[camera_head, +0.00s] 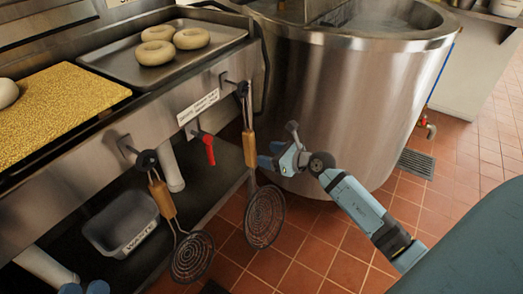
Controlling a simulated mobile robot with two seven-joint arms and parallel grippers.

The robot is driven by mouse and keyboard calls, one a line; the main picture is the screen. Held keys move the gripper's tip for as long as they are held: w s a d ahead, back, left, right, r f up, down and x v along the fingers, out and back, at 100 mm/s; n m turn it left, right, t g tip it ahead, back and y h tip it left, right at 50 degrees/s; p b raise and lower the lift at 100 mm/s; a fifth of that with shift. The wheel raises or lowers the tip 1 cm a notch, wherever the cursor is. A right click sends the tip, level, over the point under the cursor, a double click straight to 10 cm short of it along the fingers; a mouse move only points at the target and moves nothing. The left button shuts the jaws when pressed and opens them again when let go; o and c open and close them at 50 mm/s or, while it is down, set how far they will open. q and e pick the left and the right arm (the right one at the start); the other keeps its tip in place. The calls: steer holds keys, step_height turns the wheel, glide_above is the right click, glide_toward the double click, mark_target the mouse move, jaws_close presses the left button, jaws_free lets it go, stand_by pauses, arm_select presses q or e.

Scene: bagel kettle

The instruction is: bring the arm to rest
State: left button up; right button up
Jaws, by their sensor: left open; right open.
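My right gripper (268,157) is in the middle of the view, its arm reaching in from the lower right. Its blue fingers are open beside the wooden handle of the right skimmer (265,217), which hangs from a hook on the counter front. I cannot tell whether they touch it. My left gripper (83,289) shows only as two blue fingertips, apart, at the bottom left edge; the rest is out of view. A left skimmer (192,256) hangs from another hook, its mesh head low over the floor.
The steel kettle (340,110) stands behind my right gripper. Three bagels (157,51) lie on a steel tray (118,66); another bagel (7,92) lies on a yellow-covered tray (60,105). A red-handled valve (208,150) and grey waste bin (122,222) sit below. Tiled floor (325,255) is clear.

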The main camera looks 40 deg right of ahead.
arm_select(q)
step_height(320, 180, up, 4)
steer(key=shift+s+a+f+t+p, duration=0.15)
steer(key=shift+f+t+p, duration=0.1)
steer(key=shift+t+p, duration=0.6)
arm_select(e)
steer(key=v, duration=1)
steer(key=shift+r, duration=0.1)
